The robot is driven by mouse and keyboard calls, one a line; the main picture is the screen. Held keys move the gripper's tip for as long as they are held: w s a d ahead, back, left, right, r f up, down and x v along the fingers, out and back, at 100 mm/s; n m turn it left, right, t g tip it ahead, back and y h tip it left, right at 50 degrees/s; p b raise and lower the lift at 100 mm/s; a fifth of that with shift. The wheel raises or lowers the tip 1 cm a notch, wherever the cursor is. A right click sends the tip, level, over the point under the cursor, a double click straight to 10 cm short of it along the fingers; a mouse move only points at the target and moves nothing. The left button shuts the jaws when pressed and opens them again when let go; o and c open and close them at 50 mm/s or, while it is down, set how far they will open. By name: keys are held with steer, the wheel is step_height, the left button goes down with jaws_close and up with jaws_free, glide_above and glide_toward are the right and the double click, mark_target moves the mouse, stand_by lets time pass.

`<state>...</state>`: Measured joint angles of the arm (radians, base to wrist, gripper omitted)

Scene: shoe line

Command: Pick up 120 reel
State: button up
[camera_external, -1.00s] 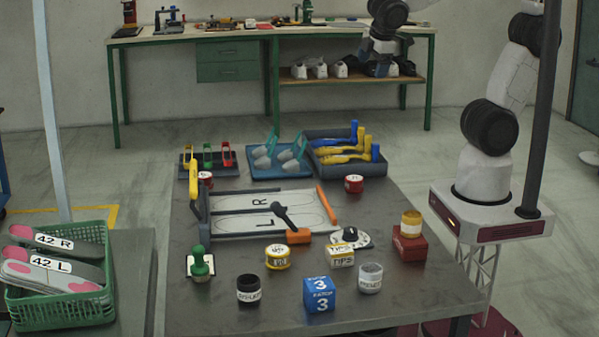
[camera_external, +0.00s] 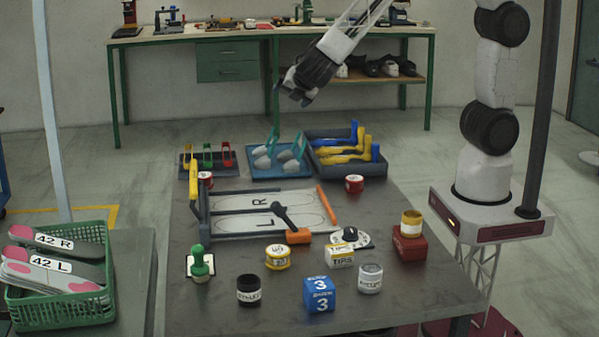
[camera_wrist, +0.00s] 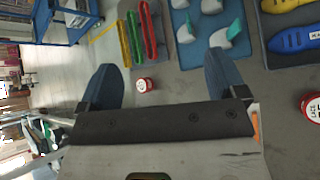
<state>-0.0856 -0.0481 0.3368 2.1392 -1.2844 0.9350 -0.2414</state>
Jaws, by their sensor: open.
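Several small round reels or tins stand on the grey table, and I cannot read "120" on any of them. A red one with a white label (camera_external: 354,184) stands right of the board; it also shows at the right edge of the wrist view (camera_wrist: 310,105). Another red one (camera_external: 205,179) is by the clip tray, partly hidden by the board's frame; in the wrist view it appears between my fingers (camera_wrist: 144,84), but well beyond them. A yellow one (camera_external: 277,257) is nearer the front. My gripper (camera_external: 296,94) is open and empty, high above the table's far end.
Trays of coloured clips (camera_external: 208,160), grey forms (camera_external: 280,158) and yellow and blue tools (camera_external: 346,150) line the far edge. A board (camera_external: 236,226) with an upright yellow handle fills the middle. Pots, a blue cube (camera_external: 319,294) and a green stamp (camera_external: 200,261) stand in front.

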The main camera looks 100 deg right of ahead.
steer(key=w+a+f+n+t, duration=0.25)
steer(key=w+f+n, duration=0.35)
steer(key=w+f, duration=0.3)
steer(key=n+t+y, duration=0.1)
steer(key=n+t, duration=0.3)
steer(key=n, duration=0.3)
glide_toward(208, 176)
steer(key=shift+s+f, duration=0.1)
steer(key=shift+f, duration=0.05)
steer(key=shift+d, duration=0.15)
steer(key=shift+x, duration=3.35)
steer(key=shift+f, duration=0.1)
steer(key=shift+x, duration=2.55)
steer(key=c, duration=1)
steer(key=shift+r, duration=0.25)
